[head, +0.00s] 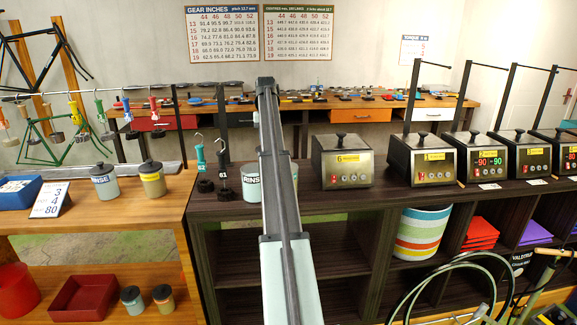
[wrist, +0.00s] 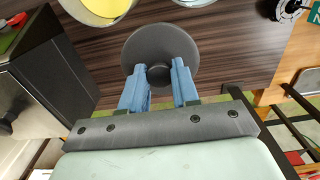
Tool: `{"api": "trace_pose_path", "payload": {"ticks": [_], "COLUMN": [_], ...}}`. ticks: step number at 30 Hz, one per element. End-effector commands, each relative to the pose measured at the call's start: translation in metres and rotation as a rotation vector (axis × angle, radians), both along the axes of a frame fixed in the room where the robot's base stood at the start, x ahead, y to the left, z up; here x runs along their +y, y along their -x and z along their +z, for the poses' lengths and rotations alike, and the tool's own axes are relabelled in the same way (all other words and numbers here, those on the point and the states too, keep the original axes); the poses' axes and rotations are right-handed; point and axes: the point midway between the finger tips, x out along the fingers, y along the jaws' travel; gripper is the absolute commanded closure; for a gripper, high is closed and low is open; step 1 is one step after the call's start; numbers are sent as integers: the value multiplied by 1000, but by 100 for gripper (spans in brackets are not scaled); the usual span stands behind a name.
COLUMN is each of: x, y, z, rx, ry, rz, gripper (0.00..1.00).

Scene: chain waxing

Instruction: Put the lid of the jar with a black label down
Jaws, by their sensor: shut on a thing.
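In the wrist view my gripper (wrist: 159,82) is shut on the small knob of a round dark grey lid (wrist: 160,43). The lid is over the dark wood worktop; its exact height above the wood is hard to tell. In the head view my arm hides the gripper and the lid. A pale jar marked RINSE (head: 251,182) stands on the dark bench, partly behind my arm. At the top of the wrist view, a jar with a yellowish inside (wrist: 98,8) shows without a lid. No black label can be made out for certain.
Two lidded jars, one marked RINSE (head: 104,182) and one yellow-labelled (head: 152,178), stand on the left table. A metal box cooker (head: 341,161) stands right of my arm. Hooked tools (head: 222,172) stand to its left. Dark bench top shows bare around the lid.

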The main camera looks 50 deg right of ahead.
Motion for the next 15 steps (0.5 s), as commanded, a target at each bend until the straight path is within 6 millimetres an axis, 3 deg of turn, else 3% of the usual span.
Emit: {"api": "trace_pose_path", "payload": {"ticks": [1, 6, 9, 15], "x": [-31, -99, -132, -174], "y": [-9, -18, -19, -20], "z": [-2, -15, -22, -33], "rx": [1, 1, 1, 0], "ry": [-1, -1, -1, 0], "rz": [-3, -2, -2, 0], "gripper": [100, 100, 100, 100]}}
